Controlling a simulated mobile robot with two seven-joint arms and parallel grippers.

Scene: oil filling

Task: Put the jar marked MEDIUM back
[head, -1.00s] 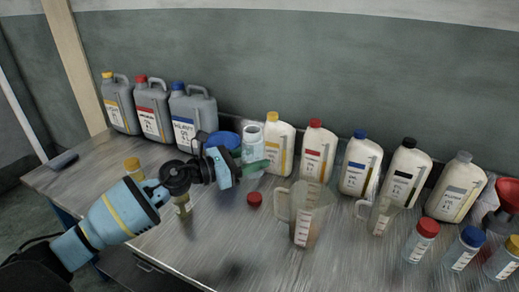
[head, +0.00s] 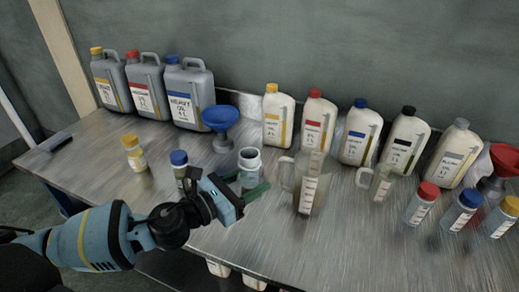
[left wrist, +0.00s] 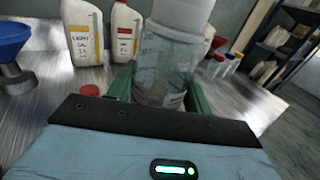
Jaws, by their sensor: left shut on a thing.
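My left gripper (head: 251,191) is shut on a clear jar (head: 249,168) with an open, uncapped mouth. In the left wrist view the jar (left wrist: 166,60) stands between the green fingers, and its label cannot be read. I cannot tell whether its base touches the table. A red cap (left wrist: 90,90) lies on the table near the gripper in the left wrist view. On the left of the table (head: 330,245) are a yellow-capped jar (head: 134,155) and a blue-capped jar (head: 180,168), with a gap between them. My right gripper is not in view.
A blue funnel (head: 219,120) stands behind the held jar. Two measuring jugs (head: 310,183) (head: 379,183) are to its right. Grey cans (head: 190,95) and white bottles (head: 361,135) line the wall. Several capped jars (head: 421,204) and a red funnel (head: 500,165) are at the right.

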